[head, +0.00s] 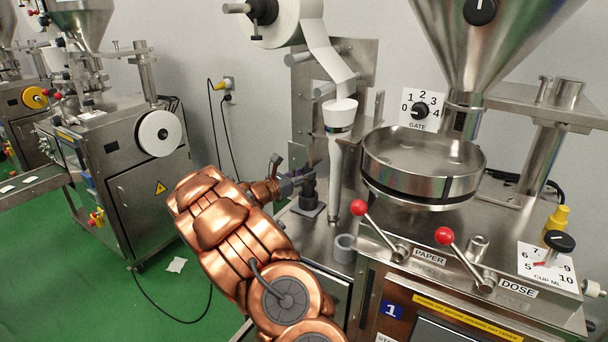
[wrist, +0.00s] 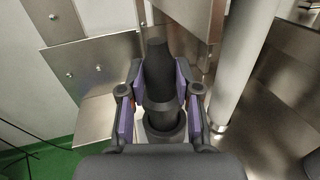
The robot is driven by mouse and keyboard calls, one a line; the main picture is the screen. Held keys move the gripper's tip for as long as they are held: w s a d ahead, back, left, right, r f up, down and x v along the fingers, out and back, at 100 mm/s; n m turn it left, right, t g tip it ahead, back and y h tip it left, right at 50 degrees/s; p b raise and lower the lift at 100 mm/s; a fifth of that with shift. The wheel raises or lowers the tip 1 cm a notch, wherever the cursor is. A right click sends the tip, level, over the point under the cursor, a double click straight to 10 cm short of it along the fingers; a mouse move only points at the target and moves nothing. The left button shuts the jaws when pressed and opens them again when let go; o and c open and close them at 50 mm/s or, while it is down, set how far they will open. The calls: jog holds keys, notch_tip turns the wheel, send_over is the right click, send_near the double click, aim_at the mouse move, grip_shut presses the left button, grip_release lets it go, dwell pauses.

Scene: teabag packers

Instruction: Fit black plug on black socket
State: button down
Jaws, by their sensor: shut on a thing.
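In the wrist view, the black plug (wrist: 155,72) is a dark tapered piece between the purple-padded fingers of my gripper (wrist: 154,100). My gripper is shut on it. A wider black ring, which looks like the black socket (wrist: 160,118), is directly below and in line with the plug. I cannot tell how far the plug sits in it. In the head view, my gripper (head: 297,182) reaches from the left to a dark upright piece, the black socket (head: 308,199), on a small grey base on the machine top. The fingers partly hide the plug there.
A white paper tube (head: 336,165) stands close to the right of my gripper. A grey ring (head: 344,248) sits in front. The round steel pan (head: 424,165) and red-knobbed levers (head: 359,208) are further right. A steel plate stands behind.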

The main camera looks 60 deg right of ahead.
jog(key=shift+f+b, duration=0.9)
jog(key=shift+f, duration=0.8)
jog(key=c, duration=0.7)
grip_release()
jog(key=shift+a, duration=0.1)
jog(key=v, duration=1.1)
jog(key=shift+w+a, duration=0.1)
jog(key=shift+a, duration=0.3)
